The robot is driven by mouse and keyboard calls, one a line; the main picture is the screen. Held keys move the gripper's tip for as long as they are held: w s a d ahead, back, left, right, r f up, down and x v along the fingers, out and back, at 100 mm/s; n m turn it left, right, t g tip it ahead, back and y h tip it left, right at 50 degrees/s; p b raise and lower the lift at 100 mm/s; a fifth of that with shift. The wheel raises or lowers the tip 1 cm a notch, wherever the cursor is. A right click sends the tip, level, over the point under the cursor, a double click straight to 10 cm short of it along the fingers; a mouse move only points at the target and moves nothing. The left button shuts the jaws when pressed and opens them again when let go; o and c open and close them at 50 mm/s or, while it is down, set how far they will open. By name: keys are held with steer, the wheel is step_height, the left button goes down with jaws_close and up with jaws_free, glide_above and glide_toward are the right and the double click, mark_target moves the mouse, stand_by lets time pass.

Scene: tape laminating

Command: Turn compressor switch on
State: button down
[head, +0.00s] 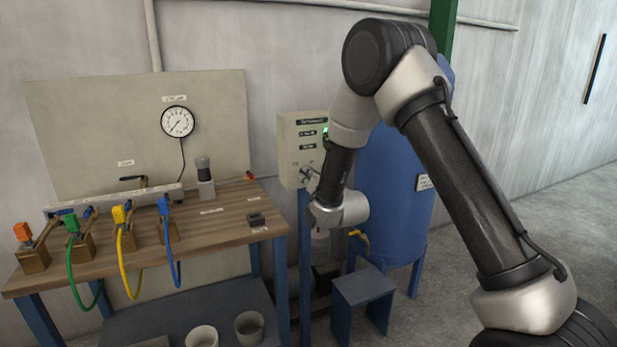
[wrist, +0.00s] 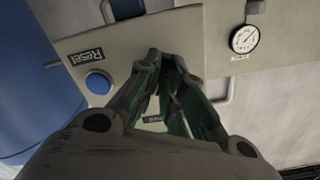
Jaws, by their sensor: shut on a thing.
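The compressor control box (head: 290,152) is a beige panel on blue posts, right of the workbench. My gripper (head: 306,173) is at the lower front of this box. In the wrist view, my gripper's dark fingers (wrist: 174,62) converge at the box face. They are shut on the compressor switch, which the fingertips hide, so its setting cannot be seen. Beside the fingers in the wrist view is a blue button (wrist: 98,83) under a label reading RESET (wrist: 86,57), shown upside down.
A wooden workbench (head: 200,235) with coloured hoses is left. A pressure gauge (head: 177,122) is on the backboard. A small blue stool (head: 363,290) stands below the arm.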

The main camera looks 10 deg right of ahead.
steer(key=shift+m, duration=1.6)
steer(key=c, duration=1.5)
jaws_free()
steer(key=shift+c, duration=0.2)
steer(key=v, duration=1.2)
